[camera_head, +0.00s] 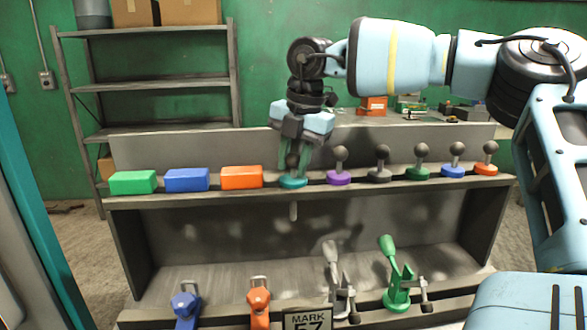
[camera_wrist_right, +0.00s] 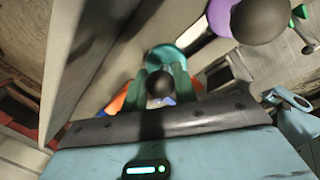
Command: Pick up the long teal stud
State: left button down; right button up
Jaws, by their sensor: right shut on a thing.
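The long teal stud (camera_head: 293,183) stands upright in the upper shelf, with its teal round base at shelf level. A pale shank shows below the shelf edge under it. My right gripper (camera_head: 293,163) comes down from above and is shut on the stud's dark ball knob. In the right wrist view the dark ball sits between the green fingers (camera_wrist_right: 160,84), with the teal base (camera_wrist_right: 166,54) just beyond them. My left gripper is not in view.
A purple stud (camera_head: 339,178) stands close on the right, followed by grey, green, blue and orange ones. Orange (camera_head: 242,178), blue (camera_head: 187,180) and green (camera_head: 133,182) blocks lie to the left. Several clamps, including a green one (camera_head: 398,278), stand on the lower shelf.

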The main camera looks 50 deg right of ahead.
notch_tip(320, 180, up, 18)
jog(key=p, duration=0.1)
dwell(0.5)
